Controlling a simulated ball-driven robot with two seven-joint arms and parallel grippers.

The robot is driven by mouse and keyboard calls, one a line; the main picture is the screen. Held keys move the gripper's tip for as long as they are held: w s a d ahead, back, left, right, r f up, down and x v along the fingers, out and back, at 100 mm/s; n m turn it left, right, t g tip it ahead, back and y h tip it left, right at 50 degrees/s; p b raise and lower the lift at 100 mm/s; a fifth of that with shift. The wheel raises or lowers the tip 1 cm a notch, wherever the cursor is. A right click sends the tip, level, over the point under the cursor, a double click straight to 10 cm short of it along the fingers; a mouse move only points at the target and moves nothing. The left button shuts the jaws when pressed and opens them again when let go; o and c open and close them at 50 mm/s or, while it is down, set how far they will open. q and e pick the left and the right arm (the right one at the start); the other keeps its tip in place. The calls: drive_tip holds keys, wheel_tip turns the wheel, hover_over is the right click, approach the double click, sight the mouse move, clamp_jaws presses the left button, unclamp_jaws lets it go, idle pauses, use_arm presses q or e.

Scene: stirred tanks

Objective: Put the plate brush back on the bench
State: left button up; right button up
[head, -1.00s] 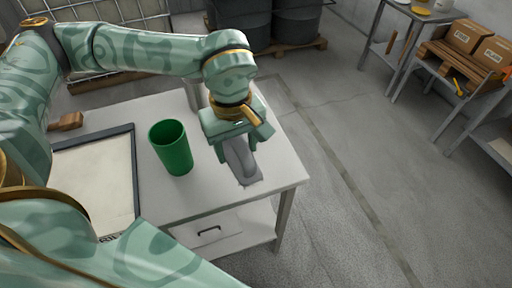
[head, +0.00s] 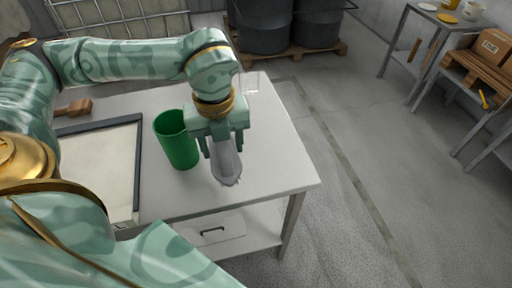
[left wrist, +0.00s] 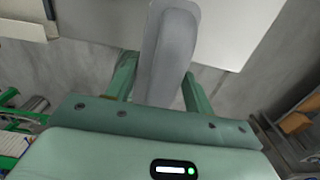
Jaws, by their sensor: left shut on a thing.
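My left gripper (head: 221,146) is shut on a long grey thing with a rounded body, which I take for the plate brush (head: 226,166). It hangs below the fingers over the right part of the white bench (head: 277,170). I cannot tell for sure whether its lower end touches the bench top. In the left wrist view the plate brush (left wrist: 168,55) lies between the two green fingers of the left gripper (left wrist: 160,88), its far end against the pale bench top (left wrist: 228,30). My right gripper is not in view.
A green cup (head: 176,140) stands on the bench just left of the gripper. A dark-framed tray (head: 136,175) lies farther left, with a brown wooden object (head: 73,108) behind it. The bench's front right is bare. Drums (head: 264,28) stand on a pallet behind.

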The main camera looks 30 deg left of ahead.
use_arm(q)
drive_tip(key=w+f+b, duration=0.1)
drive_tip(key=w+f, duration=0.2)
drive_tip(key=w, duration=0.1)
drive_tip(key=w+f+b, duration=0.1)
drive_tip(key=w+f, duration=0.2)
drive_tip(key=w, duration=0.1)
drive_tip(key=w+a+f+b, duration=0.1)
drive_tip(key=w+f, duration=0.2)
drive_tip(key=w, duration=0.1)
drive_tip(key=shift+w, duration=0.4)
drive_tip(key=shift+w+f, duration=0.2)
wheel_tip(320, 180, down, 4)
drive_tip(key=shift+w+r+b, duration=0.15)
drive_tip(key=shift+b, duration=0.85)
drive_tip(key=shift+a+r, duration=0.1)
drive_tip(key=shift+r, duration=0.05)
drive_tip(key=o, duration=0.9)
drive_tip(key=shift+o, duration=0.2)
